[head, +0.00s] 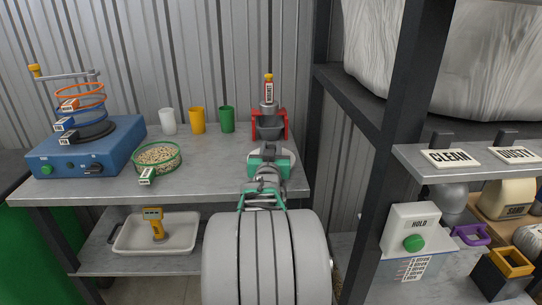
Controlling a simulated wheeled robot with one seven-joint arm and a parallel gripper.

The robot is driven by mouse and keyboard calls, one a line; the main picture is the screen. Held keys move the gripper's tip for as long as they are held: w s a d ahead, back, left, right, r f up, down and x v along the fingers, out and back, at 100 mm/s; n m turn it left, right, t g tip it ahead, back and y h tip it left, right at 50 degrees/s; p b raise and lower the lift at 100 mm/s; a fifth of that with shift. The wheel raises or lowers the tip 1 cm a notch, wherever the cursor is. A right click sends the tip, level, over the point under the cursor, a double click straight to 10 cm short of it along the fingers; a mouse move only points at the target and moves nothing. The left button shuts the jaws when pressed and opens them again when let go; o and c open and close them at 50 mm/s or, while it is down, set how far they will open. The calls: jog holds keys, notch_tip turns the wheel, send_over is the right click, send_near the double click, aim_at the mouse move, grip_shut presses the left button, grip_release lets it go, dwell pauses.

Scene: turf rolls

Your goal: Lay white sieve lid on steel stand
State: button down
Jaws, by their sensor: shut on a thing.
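My gripper (268,158) is over the right end of the grey bench, seen from behind, with its fingertips mostly hidden by its own body.
A blue shaker (80,150) with tagged rings stands at the bench's left. A green sieve of grains (157,157) sits beside it. White (168,121), yellow (197,120) and green (227,119) cups stand behind. A dark post (388,130) and shelves bound the right. Bench (215,165) middle is clear.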

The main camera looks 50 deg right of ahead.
jog(key=shift+f, duration=0.85)
jog(key=shift+a, duration=0.1)
jog(key=shift+f, duration=0.2)
jog(key=c, duration=1.1)
grip_release()
jog(key=shift+r, duration=0.25)
jog(key=v, duration=1.2)
jog(key=shift+p, duration=0.4)
